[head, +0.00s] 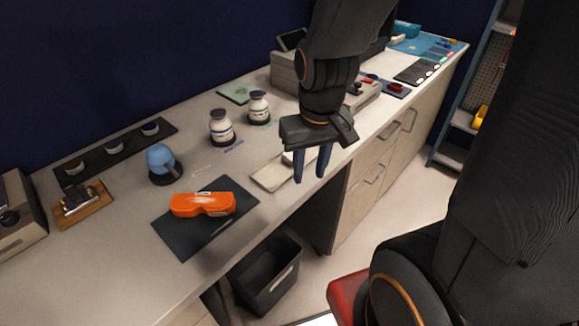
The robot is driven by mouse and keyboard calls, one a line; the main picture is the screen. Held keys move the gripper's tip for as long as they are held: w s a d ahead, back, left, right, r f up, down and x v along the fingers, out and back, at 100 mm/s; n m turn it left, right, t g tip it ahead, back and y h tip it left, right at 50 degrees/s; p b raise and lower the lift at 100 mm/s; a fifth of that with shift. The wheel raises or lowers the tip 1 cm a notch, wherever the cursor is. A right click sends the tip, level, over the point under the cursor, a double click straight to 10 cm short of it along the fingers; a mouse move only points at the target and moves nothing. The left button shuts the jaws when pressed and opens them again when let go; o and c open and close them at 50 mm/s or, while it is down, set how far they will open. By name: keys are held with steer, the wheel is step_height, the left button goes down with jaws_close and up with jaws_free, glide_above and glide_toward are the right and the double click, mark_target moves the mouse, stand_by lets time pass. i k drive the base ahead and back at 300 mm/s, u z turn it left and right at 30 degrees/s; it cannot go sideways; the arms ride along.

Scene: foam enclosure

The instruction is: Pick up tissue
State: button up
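My gripper (310,179) hangs fingers-down near the front edge of the counter. Its two blue-grey fingers are apart with nothing visible between them. I cannot tell for sure which thing is the tissue. A flat pale tray (268,178) lies behind and to the left of the fingers. A small white piece (289,157) shows at its far right, partly hidden by the gripper.
Two white jars (221,130) and a blue cup (161,160) stand farther back on the counter (110,268). Grey equipment (290,76) stands behind my arm. A dark bin (267,275) is below the front edge. The front left of the counter is clear.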

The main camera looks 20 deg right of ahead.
mark_target(288, 157)
steer(key=k, duration=0.45)
steer(key=z, duration=0.9)
steer(key=i, duration=0.7)
steer(key=u, duration=1.8)
